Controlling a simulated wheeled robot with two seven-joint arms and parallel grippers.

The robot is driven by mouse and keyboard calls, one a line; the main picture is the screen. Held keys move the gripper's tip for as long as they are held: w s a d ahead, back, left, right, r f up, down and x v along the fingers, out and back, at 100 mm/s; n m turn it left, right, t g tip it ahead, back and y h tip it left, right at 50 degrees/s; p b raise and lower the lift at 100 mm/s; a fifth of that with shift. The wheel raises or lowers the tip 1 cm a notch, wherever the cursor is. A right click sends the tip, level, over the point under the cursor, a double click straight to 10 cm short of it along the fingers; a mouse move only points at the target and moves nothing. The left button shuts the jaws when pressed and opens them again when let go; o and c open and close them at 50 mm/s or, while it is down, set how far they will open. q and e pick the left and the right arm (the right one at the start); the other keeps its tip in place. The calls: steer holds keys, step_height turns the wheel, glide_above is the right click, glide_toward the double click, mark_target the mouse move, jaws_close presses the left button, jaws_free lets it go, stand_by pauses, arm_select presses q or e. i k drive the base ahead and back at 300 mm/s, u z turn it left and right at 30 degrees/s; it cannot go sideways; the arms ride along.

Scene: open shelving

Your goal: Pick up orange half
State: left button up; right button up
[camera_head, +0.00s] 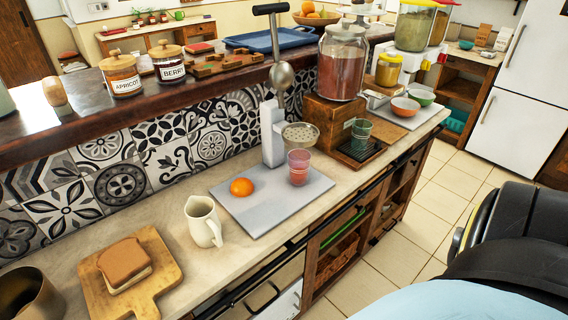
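The orange half (241,187) lies on the left part of a light grey board (262,214) on the counter. It looks like a small rounded orange piece; whether its cut face is down I cannot tell. A white juicer press (272,135) with a black handle stands just behind and to the right of it. A glass with pink contents (298,168) stands on the same board to the right of the orange half. Neither of my grippers shows in the head view.
A cream pitcher (203,222) stands close in front of the orange half, to the left. A wooden board (157,282) with a bread sandwich (124,264) is further left. A large jar dispenser (341,65) stands to the right. A raised dark ledge (190,99) runs behind.

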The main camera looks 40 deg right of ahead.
mark_target(240, 187)
steer(key=z, duration=1.15)
steer(key=k, duration=0.1)
steer(key=z, duration=0.1)
